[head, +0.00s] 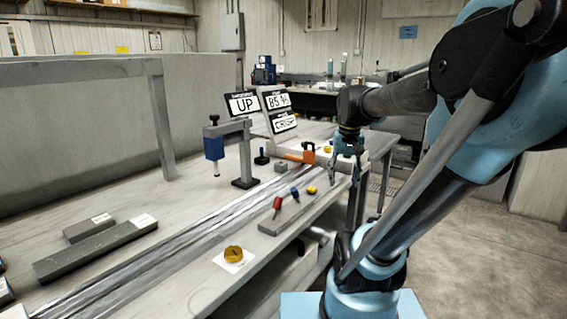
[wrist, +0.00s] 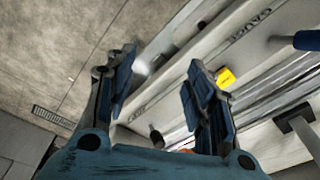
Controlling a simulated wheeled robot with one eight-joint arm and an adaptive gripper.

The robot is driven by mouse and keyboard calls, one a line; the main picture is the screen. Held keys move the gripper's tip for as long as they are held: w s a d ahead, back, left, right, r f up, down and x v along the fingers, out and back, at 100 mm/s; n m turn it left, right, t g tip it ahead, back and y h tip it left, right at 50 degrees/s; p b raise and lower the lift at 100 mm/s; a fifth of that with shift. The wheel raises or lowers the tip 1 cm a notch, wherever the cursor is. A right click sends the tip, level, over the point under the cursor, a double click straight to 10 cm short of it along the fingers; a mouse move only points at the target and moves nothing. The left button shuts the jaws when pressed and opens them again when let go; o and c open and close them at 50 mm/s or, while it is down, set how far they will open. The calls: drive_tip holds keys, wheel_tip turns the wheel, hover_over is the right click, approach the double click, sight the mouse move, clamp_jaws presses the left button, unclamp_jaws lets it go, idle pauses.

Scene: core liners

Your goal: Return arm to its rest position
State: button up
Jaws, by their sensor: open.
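My gripper (head: 347,149) hangs at the end of my blue and black arm, over the right edge of the long grey bench (head: 180,190) in the head view. In the wrist view, my gripper (wrist: 160,88) has its two fingers spread apart with nothing between them. Bench edges and the floor show beyond the fingers. I cannot tell the exact height of the fingers above the bench.
On the bench are a blue-headed stand (head: 214,146), signs (head: 243,104), a grey block with red, blue and yellow pieces (head: 290,212), an orange tool (head: 300,156), a yellow ring (head: 233,254) and grey bars (head: 95,248). Floor at right (head: 470,250) is clear.

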drive_tip(key=s+f+n, duration=0.1)
drive_tip(key=s+f, duration=1)
drive_tip(key=f, duration=0.2)
drive_tip(key=shift+s+n+t, duration=0.3)
drive_tip(key=shift+s, duration=0.05)
drive_tip(key=shift+a+f, duration=0.1)
drive_tip(key=shift+w+f, duration=0.2)
drive_tip(key=shift+w, duration=0.3)
